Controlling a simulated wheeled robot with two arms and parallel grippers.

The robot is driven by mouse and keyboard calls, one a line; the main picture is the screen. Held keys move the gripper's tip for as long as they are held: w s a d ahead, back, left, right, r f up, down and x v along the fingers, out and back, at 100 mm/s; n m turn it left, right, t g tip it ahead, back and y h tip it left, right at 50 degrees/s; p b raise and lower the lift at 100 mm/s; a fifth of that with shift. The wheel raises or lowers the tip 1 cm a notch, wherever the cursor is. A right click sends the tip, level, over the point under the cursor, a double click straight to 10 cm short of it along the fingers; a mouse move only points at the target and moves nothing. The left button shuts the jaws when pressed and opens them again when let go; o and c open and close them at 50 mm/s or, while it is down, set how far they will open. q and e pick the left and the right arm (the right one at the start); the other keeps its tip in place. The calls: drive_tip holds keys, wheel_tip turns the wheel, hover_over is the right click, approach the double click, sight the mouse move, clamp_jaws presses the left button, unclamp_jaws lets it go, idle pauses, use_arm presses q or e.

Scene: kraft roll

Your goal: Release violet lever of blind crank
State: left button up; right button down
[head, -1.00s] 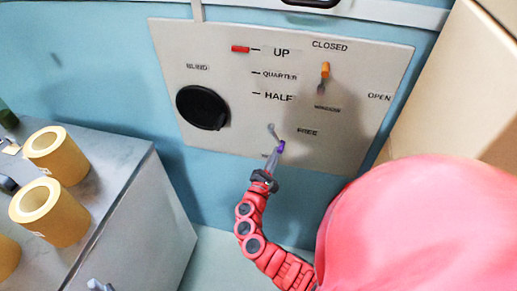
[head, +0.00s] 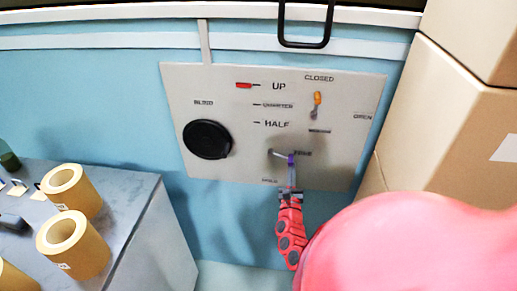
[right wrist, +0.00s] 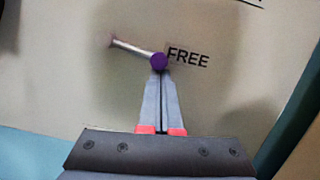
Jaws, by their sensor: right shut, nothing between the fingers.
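The violet lever (head: 291,159) is on the lower part of the grey wall panel. Its violet knob (right wrist: 158,61) is at the end of a thin metal shaft, which points right and slightly down from its pivot, beside the FREE label (right wrist: 188,58). My right gripper (head: 292,171) comes from below with its fingers together. In the right wrist view its fingertips (right wrist: 160,74) are just under the knob, touching or nearly so, with nothing between them. The black round blind crank (head: 207,139) is on the panel's left. My left gripper is out of view.
An orange-knobbed lever (head: 317,98) sits under CLOSED, and a red marker (head: 243,86) is level with UP. Kraft rolls (head: 73,244) stand on the grey counter (head: 128,208) at left. Cardboard boxes (head: 450,110) stack at right.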

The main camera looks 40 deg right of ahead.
drive_tip(key=shift+s+r+n+p, duration=0.15)
drive_tip(key=shift+r+n+p, duration=0.25)
drive_tip(key=shift+n, duration=0.4)
drive_tip(key=s+a+f+b, duration=0.6)
drive_tip(key=s+b, duration=0.1)
drive_tip(key=shift+s+a, duration=0.15)
drive_tip(key=shift+a, duration=0.1)
idle(0.4)
drive_tip(key=shift+f, duration=0.15)
